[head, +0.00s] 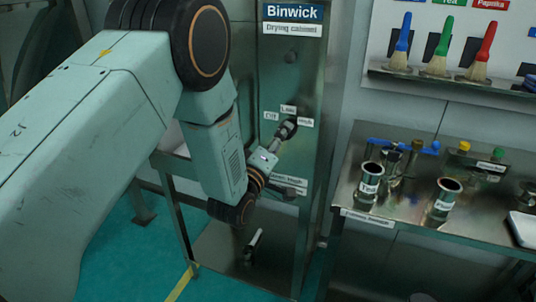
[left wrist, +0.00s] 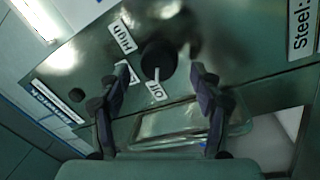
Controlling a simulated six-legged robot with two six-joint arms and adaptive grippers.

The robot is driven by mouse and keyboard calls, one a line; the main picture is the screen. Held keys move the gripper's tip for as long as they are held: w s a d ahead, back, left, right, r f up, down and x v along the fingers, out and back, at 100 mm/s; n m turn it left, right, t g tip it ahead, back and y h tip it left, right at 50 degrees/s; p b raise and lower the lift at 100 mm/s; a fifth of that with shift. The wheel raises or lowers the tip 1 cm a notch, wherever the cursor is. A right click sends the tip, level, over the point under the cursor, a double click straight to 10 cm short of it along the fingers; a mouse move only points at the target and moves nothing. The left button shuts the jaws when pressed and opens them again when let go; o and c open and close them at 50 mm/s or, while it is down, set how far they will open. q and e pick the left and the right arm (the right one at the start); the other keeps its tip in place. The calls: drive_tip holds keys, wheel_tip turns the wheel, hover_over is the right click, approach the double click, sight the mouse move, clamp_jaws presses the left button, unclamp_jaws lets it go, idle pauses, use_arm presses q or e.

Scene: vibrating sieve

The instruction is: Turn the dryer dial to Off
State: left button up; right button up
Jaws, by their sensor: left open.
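The dryer dial (left wrist: 158,60) is a dark round knob on the metal cabinet front, between the two open fingers of my left gripper (left wrist: 160,72) in the left wrist view. The fingers stand on either side of it with visible gaps. The High label (left wrist: 122,37) is at its upper left and the Off label (left wrist: 155,88) is just below it. A thin pale mark on the dial's lower edge points toward Off. In the head view my left gripper (head: 284,137) reaches up to the dial, largely covering it, below the Low label (head: 288,109). My right gripper is not in view.
The Binwick sign (head: 291,12) tops the cabinet. To the right, a metal bench (head: 400,217) holds steel cups (head: 369,184) and coloured valves. Brushes (head: 438,48) hang on a wall board above. Teal floor (head: 125,255) lies at the lower left.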

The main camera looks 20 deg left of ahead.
use_arm(q)
drive_tip(key=s+a+f, duration=0.1)
drive_tip(key=s, duration=0.9)
drive_tip(key=shift+s, duration=0.2)
drive_tip(key=shift+s, duration=0.1)
